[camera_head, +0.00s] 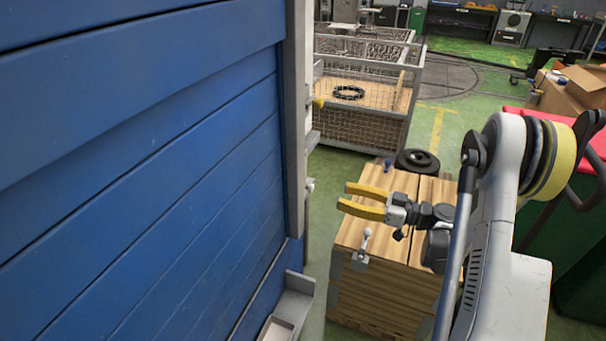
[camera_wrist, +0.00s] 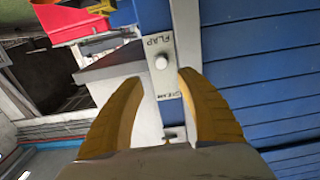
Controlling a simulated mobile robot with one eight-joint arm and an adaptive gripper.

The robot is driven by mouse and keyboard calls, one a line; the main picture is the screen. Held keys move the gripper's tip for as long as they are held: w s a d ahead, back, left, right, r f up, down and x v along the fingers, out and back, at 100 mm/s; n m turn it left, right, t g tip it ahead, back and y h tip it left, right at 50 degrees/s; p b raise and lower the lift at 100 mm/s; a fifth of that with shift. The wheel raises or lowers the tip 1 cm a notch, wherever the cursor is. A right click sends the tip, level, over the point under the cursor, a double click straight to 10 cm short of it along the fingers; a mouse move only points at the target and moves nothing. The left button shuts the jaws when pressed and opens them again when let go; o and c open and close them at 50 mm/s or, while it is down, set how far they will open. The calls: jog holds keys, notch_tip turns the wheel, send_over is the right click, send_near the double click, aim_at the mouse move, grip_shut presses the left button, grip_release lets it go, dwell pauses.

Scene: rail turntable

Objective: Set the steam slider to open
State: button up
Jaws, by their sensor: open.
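My gripper (camera_head: 363,201) has two yellow fingers, spread apart and empty, pointing at the blue wall's edge in the head view. In the wrist view my gripper (camera_wrist: 160,95) is open in front of a narrow light panel (camera_wrist: 186,30). The gripper appears apart from the panel.
A blue slatted wall (camera_head: 140,170) fills the left. A wooden crate (camera_head: 385,290) with a small white-knobbed lever (camera_head: 366,240) stands below my gripper. A mesh cage (camera_head: 362,127) stands beyond. Green floor is free between wall and crate.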

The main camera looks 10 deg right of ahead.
aim_at(313, 188)
jog(key=b+x, duration=0.3)
jog(key=x, duration=0.7)
jog(key=shift+s+a+r, duration=0.1)
jog(key=shift+s+a, duration=0.05)
jog(key=shift+a, duration=0.05)
grip_shut()
